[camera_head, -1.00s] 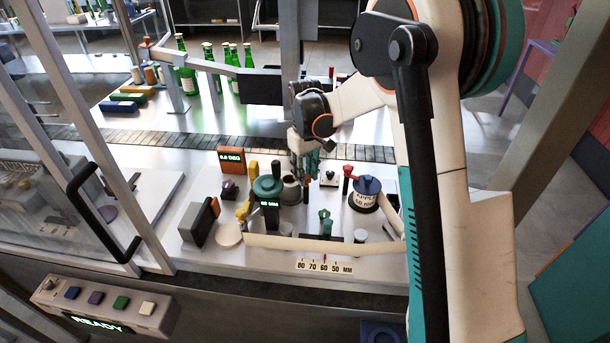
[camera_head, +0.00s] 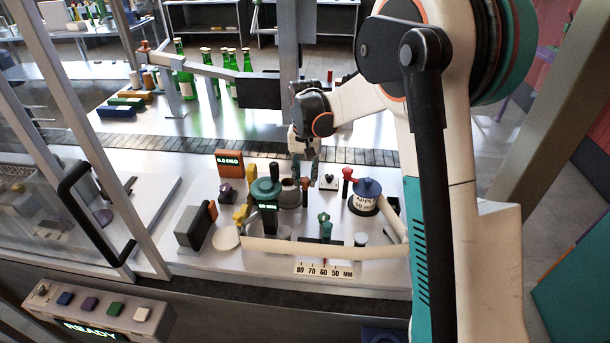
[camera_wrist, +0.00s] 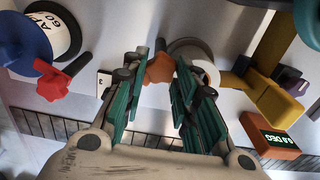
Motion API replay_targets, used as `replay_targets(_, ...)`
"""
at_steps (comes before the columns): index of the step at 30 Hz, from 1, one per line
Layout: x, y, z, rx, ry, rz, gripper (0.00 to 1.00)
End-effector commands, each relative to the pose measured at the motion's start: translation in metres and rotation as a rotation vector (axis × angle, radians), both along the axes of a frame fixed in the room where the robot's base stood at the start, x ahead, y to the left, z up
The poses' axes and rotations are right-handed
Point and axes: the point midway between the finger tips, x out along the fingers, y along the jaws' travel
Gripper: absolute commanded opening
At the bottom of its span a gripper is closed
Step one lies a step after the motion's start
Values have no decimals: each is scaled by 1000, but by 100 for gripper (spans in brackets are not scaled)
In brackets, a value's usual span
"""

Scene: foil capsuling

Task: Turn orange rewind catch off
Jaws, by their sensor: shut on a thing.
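The orange rewind catch (camera_wrist: 160,68) shows between my fingertips in the wrist view, beside a grey-white ring with a brown inside (camera_wrist: 195,65). In the head view the catch (camera_head: 305,184) is a small orange piece below my gripper (camera_head: 305,178), next to the dark-topped ring post. My gripper (camera_wrist: 158,75) has its teal fingers shut on the catch, one on each side. The fingers hide part of the catch, and its exact angle is hard to tell.
A blue-topped spool (camera_head: 366,196) with a red lever (camera_head: 347,175) stands to the right. A green-topped post (camera_head: 266,190), yellow piece (camera_head: 241,214) and orange degree display (camera_head: 230,163) stand left. A white bar (camera_head: 320,247) crosses the front.

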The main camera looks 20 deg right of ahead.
Motion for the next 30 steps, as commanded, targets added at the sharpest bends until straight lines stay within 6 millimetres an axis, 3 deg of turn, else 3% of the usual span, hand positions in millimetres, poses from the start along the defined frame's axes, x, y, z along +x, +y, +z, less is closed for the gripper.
replay_targets(17,1,0,1,1,-1,-30,3)
replay_targets(18,1,0,1,1,-1,-30,34)
replay_targets(20,1,0,1,1,-1,-30,47)
replay_targets(30,0,0,1,0,0,-29,47)
